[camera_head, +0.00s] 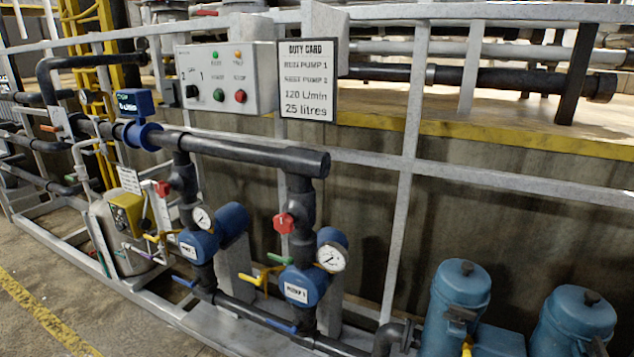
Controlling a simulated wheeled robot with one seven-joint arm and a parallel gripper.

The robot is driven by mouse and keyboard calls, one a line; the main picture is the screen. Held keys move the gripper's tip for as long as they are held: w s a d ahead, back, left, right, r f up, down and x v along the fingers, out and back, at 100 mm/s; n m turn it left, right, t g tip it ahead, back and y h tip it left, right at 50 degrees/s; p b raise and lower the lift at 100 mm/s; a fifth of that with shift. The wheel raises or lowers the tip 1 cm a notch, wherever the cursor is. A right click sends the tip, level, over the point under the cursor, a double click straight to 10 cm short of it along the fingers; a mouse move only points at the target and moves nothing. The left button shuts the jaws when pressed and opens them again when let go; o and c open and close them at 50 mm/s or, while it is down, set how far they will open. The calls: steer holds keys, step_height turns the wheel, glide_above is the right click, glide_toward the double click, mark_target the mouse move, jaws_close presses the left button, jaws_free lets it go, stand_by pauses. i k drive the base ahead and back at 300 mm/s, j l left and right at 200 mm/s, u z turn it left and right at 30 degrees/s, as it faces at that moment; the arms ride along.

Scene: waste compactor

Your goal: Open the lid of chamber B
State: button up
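I see no waste compactor, chamber B or lid that I can make out. The view shows a pump skid with dark pipes instead. My gripper is not in view, so its state and its place relative to anything are hidden.
A grey control box (226,78) and a duty card (307,81) hang on the grey railing. Blue pumps (303,284) with gauges stand below a dark pipe (240,149). A steel tank (124,238) stands left. Blue canisters (456,300) fill the lower right. Bare floor (60,300) shows lower left.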

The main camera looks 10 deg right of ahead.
mark_target(461, 283)
steer(key=i+l+z, duration=0.1)
steer(key=l, duration=0.3)
steer(key=i+l+z, duration=0.15)
steer(key=l, duration=0.25)
steer(key=i+l+z, duration=0.1)
steer(key=l, duration=0.25)
steer(key=i+l+z, duration=0.1)
steer(key=l, duration=0.25)
steer(key=i, duration=0.1)
